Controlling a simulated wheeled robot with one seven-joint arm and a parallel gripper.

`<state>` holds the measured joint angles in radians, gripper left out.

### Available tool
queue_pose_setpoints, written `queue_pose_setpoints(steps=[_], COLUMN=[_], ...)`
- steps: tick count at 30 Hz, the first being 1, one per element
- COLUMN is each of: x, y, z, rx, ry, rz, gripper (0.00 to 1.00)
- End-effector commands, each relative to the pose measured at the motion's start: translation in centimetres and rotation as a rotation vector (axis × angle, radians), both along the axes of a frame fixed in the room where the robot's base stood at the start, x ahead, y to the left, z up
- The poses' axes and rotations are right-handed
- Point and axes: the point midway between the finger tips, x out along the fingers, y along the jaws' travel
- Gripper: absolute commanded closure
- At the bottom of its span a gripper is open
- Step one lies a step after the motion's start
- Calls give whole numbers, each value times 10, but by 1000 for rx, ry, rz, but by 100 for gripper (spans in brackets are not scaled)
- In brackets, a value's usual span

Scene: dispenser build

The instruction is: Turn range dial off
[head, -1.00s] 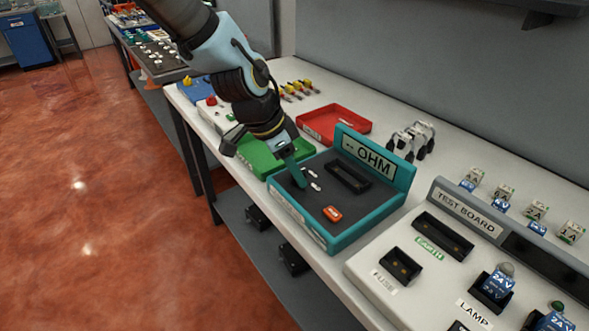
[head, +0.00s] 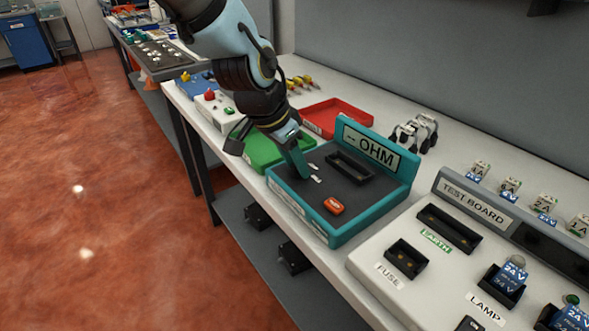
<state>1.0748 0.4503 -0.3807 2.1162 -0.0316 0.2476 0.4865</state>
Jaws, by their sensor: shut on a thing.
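The teal ohm meter (head: 350,222) sits on the white bench, with a dark top face and an upright "-- OHM" display (head: 368,151). My gripper (head: 300,166) is pointed down at the left part of the meter's top. It is shut at the place of the range dial, which its fingers hide, so the dial's pointing direction cannot be seen. Small white marks (head: 315,178) show just right of the fingers.
A green tray (head: 262,152) is behind my gripper, and a red tray (head: 336,114) is beyond it. A white test board (head: 430,270) with sockets and lamps stands at the right. The bench's front edge drops to a grey lower shelf (head: 262,248).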

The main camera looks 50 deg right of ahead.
Motion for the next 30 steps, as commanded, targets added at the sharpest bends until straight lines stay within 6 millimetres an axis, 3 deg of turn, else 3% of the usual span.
queue_pose_setpoints(steps=[18,30], x=[-7,-7], y=[0,0], z=[-3,-1], rx=[-1,2], ry=[-3,-1], rz=[545,740], gripper=[100,100])
